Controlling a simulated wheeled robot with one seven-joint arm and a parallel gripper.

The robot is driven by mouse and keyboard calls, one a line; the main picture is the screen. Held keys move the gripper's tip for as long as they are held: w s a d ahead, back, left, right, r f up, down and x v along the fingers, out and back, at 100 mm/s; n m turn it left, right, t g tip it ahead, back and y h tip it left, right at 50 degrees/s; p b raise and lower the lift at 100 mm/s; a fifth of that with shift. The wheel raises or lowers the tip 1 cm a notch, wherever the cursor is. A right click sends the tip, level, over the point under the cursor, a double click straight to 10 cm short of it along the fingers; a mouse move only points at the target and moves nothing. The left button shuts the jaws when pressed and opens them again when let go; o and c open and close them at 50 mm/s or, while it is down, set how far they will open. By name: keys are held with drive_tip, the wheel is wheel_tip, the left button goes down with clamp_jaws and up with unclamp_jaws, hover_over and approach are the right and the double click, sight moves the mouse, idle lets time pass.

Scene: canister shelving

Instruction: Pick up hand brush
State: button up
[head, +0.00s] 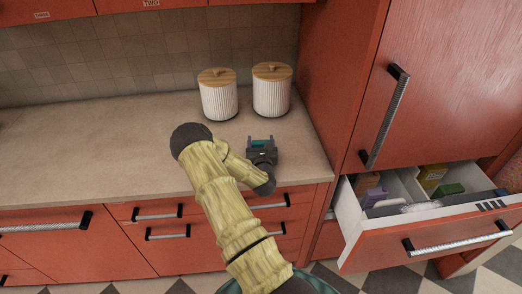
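My gripper (262,141) is above the right part of the counter, in front of the two canisters. Its two dark fingers look apart, with teal showing between them; I see no object clearly held. I cannot clearly make out a hand brush. The open drawer (372,238) at the right holds several items, including a pale, blurry one (420,207) near its front that I cannot identify. My gripper is to the left of this drawer and apart from it.
Two white ribbed canisters with wooden lids, one left (218,98) and one right (271,92), stand on the counter (90,150). A purple item (374,197), a yellow box (432,176) and a green item (448,190) lie in the drawer. A tall red cabinet (445,80) rises behind it.

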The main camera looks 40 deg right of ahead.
wheel_tip(320, 180, up, 10)
drive_tip(key=shift+r+b, duration=0.1)
drive_tip(key=shift+b, duration=0.8)
drive_tip(key=shift+s+d, duration=0.15)
